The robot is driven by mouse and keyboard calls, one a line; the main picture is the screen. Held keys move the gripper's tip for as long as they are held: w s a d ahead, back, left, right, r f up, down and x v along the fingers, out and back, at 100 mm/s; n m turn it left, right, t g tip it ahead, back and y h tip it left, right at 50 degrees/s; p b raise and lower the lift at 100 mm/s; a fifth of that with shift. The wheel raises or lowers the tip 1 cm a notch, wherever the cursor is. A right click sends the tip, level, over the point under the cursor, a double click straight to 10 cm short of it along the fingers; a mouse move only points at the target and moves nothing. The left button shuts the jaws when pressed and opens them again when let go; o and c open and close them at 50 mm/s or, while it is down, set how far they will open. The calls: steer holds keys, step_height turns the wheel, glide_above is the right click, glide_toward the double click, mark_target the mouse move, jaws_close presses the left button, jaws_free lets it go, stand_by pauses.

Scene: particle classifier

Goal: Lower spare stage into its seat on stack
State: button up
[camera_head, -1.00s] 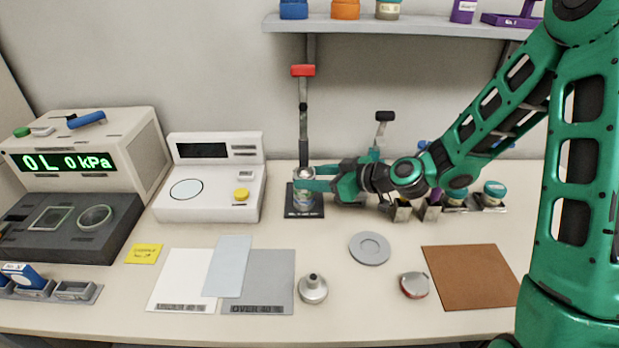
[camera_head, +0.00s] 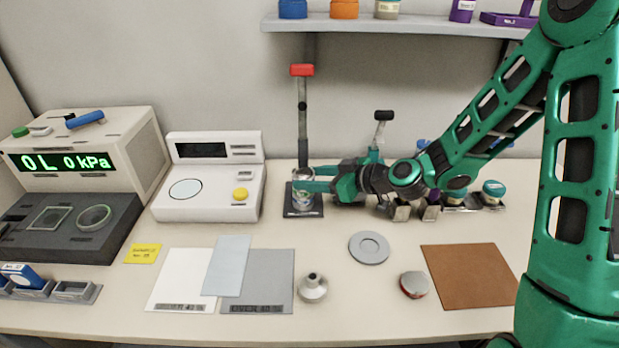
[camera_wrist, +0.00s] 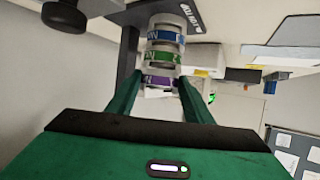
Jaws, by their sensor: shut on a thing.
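The stack (camera_head: 303,203) stands upright on a black base plate (camera_head: 291,214) below the red-topped post. In the wrist view the stack (camera_wrist: 166,38) shows blue and green bands, with the base plate (camera_wrist: 200,17) at the top of the picture. My gripper (camera_head: 305,180) is at the top of the stack, reaching in from the right. In the wrist view my gripper (camera_wrist: 155,98) has its fingers on either side of a purple-banded stage (camera_wrist: 160,82), shut on it. The stage is in line with the stack and close against it; I cannot tell whether it is fully seated.
The red-topped post (camera_head: 302,110) rises just behind the stack. A white instrument (camera_head: 210,185) stands to the left. Small holders (camera_head: 402,212) and jars (camera_head: 493,190) stand to the right.

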steer(key=shift+f, duration=0.15)
steer(key=o, duration=1.2)
steer(key=s+d+h, duration=0.1)
steer(key=s+d, duration=0.2)
steer(key=d, duration=0.1)
steer(key=s+d+g+h, duration=0.1)
steer(key=s+d, duration=0.3)
steer(key=d, duration=0.1)
steer(key=s+d+m+g+h, duration=0.1)
steer(key=s+d, duration=0.2)
steer(key=d, duration=0.2)
steer(key=shift+s+d, duration=0.15)
steer(key=s+d+m+g+h, duration=0.2)
steer(key=s+d+m+h, duration=0.3)
steer(key=d, duration=0.5)
steer(key=s+d+r+m+g+h, duration=0.1)
steer(key=s+d+r+m, duration=0.1)
steer(key=s, duration=0.4)
steer(key=s+d+r+m+g, duration=0.1)
steer(key=s+d+r+m, duration=0.1)
steer(key=s+d+m, duration=0.3)
steer(key=s+d+r+m+g+h, duration=0.1)
steer(key=s+d+m, duration=0.3)
steer(key=s, duration=0.4)
steer(key=shift+s+d+r+g+h, duration=0.15)
steer(key=shift+d+r+g, duration=0.1)
steer(key=shift+d+r, duration=0.2)
steer(key=shift+s+d+r+g+h, duration=0.15)
steer(key=shift+d+r+g, duration=0.1)
steer(key=shift+d+r, duration=0.2)
